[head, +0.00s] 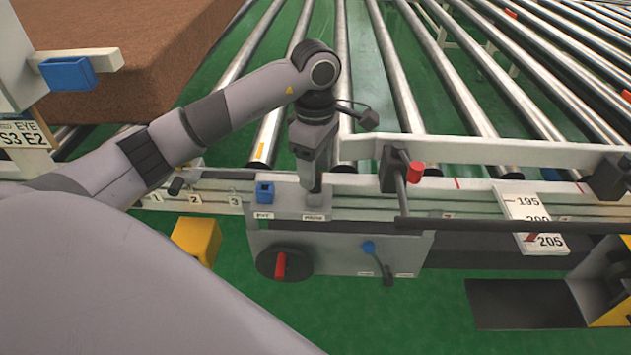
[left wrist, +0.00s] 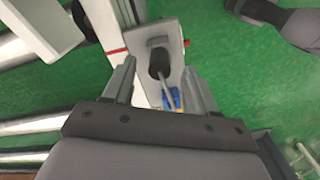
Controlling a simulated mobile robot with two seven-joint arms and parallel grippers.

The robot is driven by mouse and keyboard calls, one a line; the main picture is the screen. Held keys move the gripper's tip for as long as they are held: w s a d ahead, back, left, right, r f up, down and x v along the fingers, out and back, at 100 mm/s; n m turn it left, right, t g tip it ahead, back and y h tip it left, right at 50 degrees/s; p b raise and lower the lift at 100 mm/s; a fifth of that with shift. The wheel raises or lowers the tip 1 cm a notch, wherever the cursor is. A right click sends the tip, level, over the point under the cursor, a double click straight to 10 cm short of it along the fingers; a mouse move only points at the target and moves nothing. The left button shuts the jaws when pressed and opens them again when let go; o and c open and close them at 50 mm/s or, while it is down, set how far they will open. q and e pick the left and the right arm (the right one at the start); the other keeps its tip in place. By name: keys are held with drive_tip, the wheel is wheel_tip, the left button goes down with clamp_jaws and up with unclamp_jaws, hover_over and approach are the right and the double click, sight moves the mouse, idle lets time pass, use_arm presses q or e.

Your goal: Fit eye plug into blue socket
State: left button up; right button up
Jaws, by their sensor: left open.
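A small blue socket (head: 264,192) stands on the grey control panel (head: 340,245), above a small label that I cannot read surely. My left gripper (head: 314,188) points down at the panel top, just right of the socket. In the left wrist view its two fingers (left wrist: 160,88) are apart. Between them lie a pale plate with a dark oval piece (left wrist: 158,62), a thin rod and a blue piece (left wrist: 174,98). I cannot tell whether the eye plug is among these, or whether the fingers touch anything. My right gripper is out of view.
A red-tipped post (head: 415,172) and a scale plate (head: 530,218) are to the right. A brown mattress (head: 125,60) lies on rollers at upper left, near another blue block (head: 67,74).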

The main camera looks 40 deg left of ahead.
use_arm(q)
drive_tip(key=shift+f, duration=1.55)
clamp_jaws()
drive_tip(key=shift+r, duration=0.15)
